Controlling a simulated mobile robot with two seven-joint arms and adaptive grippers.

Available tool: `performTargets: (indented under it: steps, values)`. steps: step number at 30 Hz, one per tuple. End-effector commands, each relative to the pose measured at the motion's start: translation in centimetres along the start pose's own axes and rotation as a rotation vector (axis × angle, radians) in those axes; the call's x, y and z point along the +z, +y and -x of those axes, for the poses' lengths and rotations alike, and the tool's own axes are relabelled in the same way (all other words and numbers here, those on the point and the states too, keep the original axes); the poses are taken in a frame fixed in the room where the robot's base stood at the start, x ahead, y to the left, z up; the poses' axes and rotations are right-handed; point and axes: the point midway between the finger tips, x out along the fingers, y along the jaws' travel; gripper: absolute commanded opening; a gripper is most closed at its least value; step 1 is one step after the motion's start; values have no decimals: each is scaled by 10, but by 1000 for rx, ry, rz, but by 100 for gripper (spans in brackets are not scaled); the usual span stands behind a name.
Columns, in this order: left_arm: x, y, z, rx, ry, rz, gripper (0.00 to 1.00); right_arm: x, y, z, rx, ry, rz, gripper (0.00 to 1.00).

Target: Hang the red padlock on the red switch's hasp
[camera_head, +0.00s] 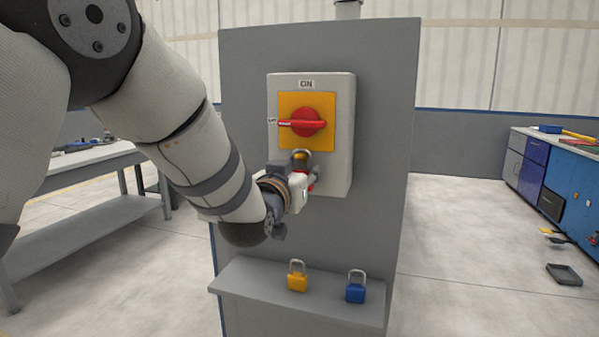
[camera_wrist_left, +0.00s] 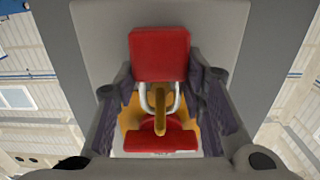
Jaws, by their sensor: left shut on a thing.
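The red padlock (camera_wrist_left: 160,53) is between the fingers of my left gripper (camera_wrist_left: 163,75), which is shut on its body. Its pale shackle (camera_wrist_left: 177,98) points toward the switch box. The brass hasp (camera_wrist_left: 159,102) shows between the shackle's two legs; I cannot tell whether the shackle passes through it. The red switch (camera_wrist_left: 160,140) lies just beyond. In the head view my left gripper (camera_head: 303,182) is at the lower part of the box, mostly hiding the padlock (camera_head: 312,182). The red switch (camera_head: 307,122) has its handle level, above the hasp (camera_head: 300,157). My right gripper is not in view.
The light grey switch box (camera_head: 340,140) is on a grey panel (camera_head: 390,90). A yellow padlock (camera_head: 297,282) and a blue padlock (camera_head: 356,292) stand on the ledge (camera_head: 250,283) below. A workbench (camera_head: 80,205) is at left, blue cabinets (camera_head: 565,180) at right.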

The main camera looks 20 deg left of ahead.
Motion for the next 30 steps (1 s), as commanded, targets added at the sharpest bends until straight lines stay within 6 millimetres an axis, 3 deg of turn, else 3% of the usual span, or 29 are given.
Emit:
performTargets:
  steps: [5,6,9,20,30]
  values:
    - [0,0,0,0,1,0,7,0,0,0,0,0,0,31]
    - [0,0,0,0,1,0,42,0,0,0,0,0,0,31]
    - [0,0,0,0,1,0,61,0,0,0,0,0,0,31]
    - [0,0,8,0,-1,0,61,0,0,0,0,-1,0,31]
    - [0,0,94,0,0,1,61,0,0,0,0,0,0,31]
